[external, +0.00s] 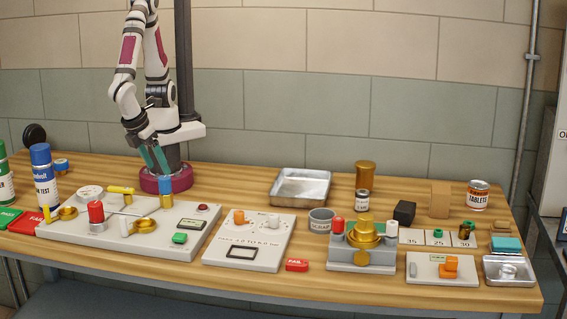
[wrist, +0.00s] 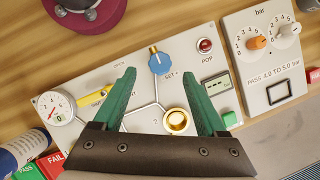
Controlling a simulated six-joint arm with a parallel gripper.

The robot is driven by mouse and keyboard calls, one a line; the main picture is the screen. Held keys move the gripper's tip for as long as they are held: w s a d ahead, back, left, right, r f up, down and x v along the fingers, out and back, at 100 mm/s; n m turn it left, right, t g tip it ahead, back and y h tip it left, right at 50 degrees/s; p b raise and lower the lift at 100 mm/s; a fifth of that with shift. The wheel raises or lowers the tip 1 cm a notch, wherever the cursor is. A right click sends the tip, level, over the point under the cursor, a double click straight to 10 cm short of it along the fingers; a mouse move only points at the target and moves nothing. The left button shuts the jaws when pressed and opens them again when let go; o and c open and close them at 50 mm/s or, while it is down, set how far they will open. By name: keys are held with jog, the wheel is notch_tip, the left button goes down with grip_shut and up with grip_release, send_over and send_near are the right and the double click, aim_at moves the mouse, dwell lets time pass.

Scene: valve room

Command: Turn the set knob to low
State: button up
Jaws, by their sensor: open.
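The set knob (wrist: 160,62) is blue with a white pointer line, beside a "SET +" label on the grey valve panel (wrist: 185,45). The pointer line is toward the top of the wrist view; I cannot read a "low" mark. In the external view the blue knob (external: 165,184) stands on a brass stem at the panel's back. My gripper (wrist: 159,72) is open, its green fingers apart and empty, with the knob showing between and beyond the tips. In the external view my gripper (external: 155,160) hangs above and behind the panel, apart from the knob.
The panel carries a dial gauge (wrist: 55,107), yellow lever (wrist: 92,98), brass fitting (wrist: 177,121), red POP lamp (wrist: 205,45) and green button (external: 180,238). A red-capped part (external: 96,212) stands there. A second panel (external: 245,256) with two knobs lies to the right.

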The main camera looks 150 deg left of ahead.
aim_at(163, 178)
jog(key=x, duration=0.6)
jog(key=shift+s+a+f, duration=0.1)
jog(key=shift+f, duration=0.15)
jog(key=shift+c, duration=0.2)
grip_shut()
